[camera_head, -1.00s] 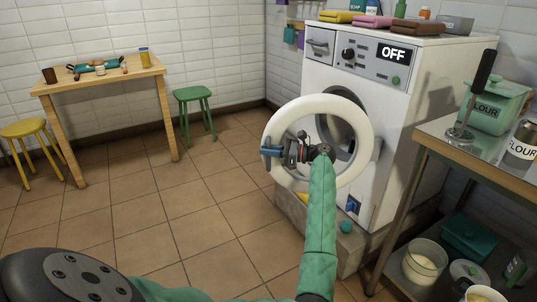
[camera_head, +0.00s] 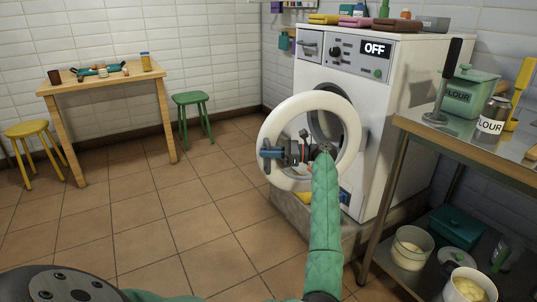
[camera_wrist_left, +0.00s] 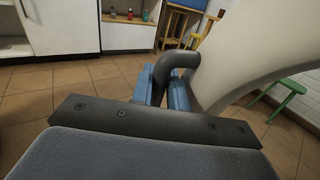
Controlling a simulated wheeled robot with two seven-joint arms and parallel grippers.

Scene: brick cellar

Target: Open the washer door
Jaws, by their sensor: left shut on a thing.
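The white washer (camera_head: 345,110) stands against the back wall, and its panel reads OFF. Its round white door ring (camera_head: 347,118) is swung out from the front, partly open, with the dark drum opening behind it. My left gripper (camera_head: 268,153) is at the left side of the door, its blue fingers at the handle. In the left wrist view the blue fingers (camera_wrist_left: 165,88) are closed around the dark bent handle (camera_wrist_left: 178,60), beside the pale door rim (camera_wrist_left: 232,50). My green left arm covers the lower right of the door. My right gripper is not in view.
A metal table (camera_head: 480,150) with a flour tin and canisters stands at the right, with pots on its lower shelf. A wooden table (camera_head: 103,82), a yellow stool (camera_head: 27,130) and a green stool (camera_head: 187,98) stand at the left. The tiled floor (camera_head: 190,210) between is clear.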

